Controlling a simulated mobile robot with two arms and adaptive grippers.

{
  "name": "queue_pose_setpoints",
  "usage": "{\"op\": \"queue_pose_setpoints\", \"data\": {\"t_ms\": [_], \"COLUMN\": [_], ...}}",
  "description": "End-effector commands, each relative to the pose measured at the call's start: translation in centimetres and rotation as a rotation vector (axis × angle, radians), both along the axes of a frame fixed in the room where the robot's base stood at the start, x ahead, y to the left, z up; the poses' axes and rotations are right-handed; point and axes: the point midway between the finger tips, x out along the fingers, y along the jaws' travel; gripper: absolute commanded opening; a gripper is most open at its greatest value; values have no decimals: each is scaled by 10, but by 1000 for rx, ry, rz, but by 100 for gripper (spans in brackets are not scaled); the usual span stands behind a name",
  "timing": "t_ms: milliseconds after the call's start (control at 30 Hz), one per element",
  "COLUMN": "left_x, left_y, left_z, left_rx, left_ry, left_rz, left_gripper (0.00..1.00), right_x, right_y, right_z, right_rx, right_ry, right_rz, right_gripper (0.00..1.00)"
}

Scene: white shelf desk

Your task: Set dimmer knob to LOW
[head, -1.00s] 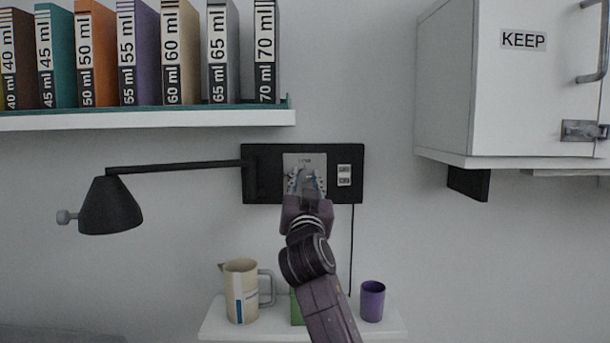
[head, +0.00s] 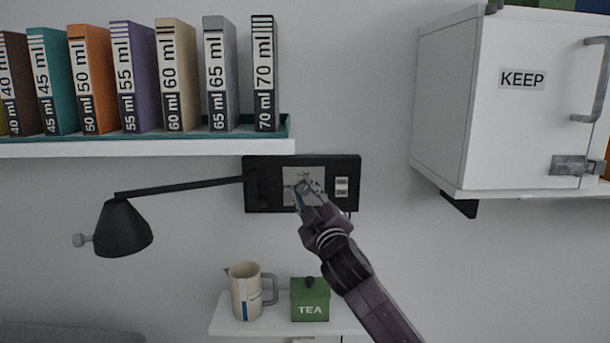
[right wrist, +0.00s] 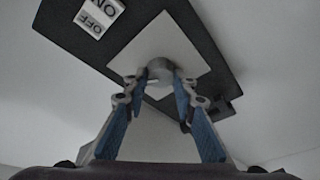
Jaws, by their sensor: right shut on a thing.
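The dimmer knob (right wrist: 160,70) is a small grey round knob on a light square plate (right wrist: 182,52). The plate is set in a black wall panel (head: 267,198). In the head view my right gripper (head: 303,187) is at the plate and hides most of the knob. In the right wrist view my right gripper (right wrist: 160,80) has its blue-padded fingers on both sides of the knob, shut on it. The knob's pointer and the LOW mark cannot be made out. My left gripper is not in view.
A rocker switch (head: 341,187) marked ON and OFF is right of the plate. A black lamp (head: 123,228) reaches left from the panel. Below, a small shelf (head: 260,328) holds a jug (head: 245,292) and a green tea box (head: 310,303). A white cabinet (head: 465,110) hangs at right.

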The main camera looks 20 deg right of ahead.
Motion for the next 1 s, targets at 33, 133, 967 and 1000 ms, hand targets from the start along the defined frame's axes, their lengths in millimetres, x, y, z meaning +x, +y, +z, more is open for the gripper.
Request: {"op": "queue_pose_setpoints", "data": {"t_ms": [33,133,967,1000], "left_x": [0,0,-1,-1], "left_y": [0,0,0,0], "left_z": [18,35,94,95], "left_rx": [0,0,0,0], "left_ry": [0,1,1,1], "left_rz": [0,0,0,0], "left_gripper": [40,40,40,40], "right_x": [0,0,0,0], "right_y": [-1,-1,1,0], "right_z": [4,5,-3,-3], "right_rx": [-44,-135,-557,-559], "right_ry": [23,49,169,169], "right_rz": [-1,-2,2,2], "right_gripper": [1,1,1,1]}}
